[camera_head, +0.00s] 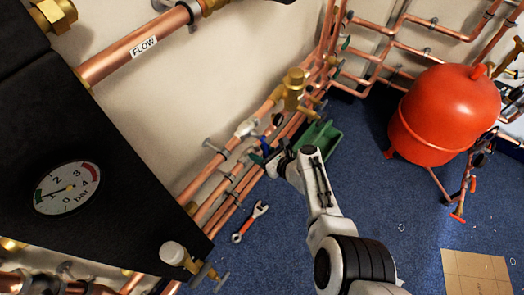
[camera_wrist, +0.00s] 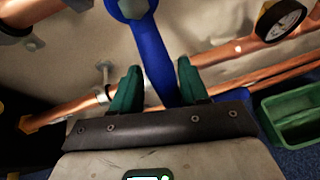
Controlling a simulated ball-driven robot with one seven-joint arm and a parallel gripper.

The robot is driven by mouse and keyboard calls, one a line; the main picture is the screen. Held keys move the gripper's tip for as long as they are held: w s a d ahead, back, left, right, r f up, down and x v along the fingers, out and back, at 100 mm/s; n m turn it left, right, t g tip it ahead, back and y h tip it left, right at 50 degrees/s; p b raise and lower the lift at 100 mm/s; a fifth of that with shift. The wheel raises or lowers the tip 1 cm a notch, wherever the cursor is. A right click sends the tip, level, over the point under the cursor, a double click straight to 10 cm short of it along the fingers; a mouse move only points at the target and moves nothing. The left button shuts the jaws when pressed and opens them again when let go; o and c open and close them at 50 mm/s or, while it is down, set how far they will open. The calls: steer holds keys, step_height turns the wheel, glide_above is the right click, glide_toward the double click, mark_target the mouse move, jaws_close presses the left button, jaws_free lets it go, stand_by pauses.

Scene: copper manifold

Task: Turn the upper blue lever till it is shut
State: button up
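A blue lever (camera_wrist: 153,48) runs down the middle of the wrist view from its round pivot end and nut at the top edge. It lies crosswise to the copper pipes in that view. My gripper (camera_wrist: 159,75) is open, with one green fingertip on each side of the lever. Whether either finger touches it I cannot tell; the lever's lower end is hidden behind my gripper. In the head view the blue lever (camera_head: 265,146) is small and partly covered by my gripper (camera_head: 277,160). A second blue piece (camera_wrist: 232,94) shows behind the right finger.
Copper pipes (camera_wrist: 235,88) run along the wall close to my gripper. A round gauge (camera_wrist: 281,19) is at upper right, and a green tray (camera_wrist: 292,118) at right.

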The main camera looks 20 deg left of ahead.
steer(key=shift+w+r, duration=0.1)
steer(key=shift+w, duration=0.05)
steer(key=shift+d+r+p, duration=0.3)
steer(key=shift+p, duration=0.25)
steer(key=p+v, duration=0.8)
steer(key=v, duration=0.2)
steer(key=shift+s+f, duration=0.2)
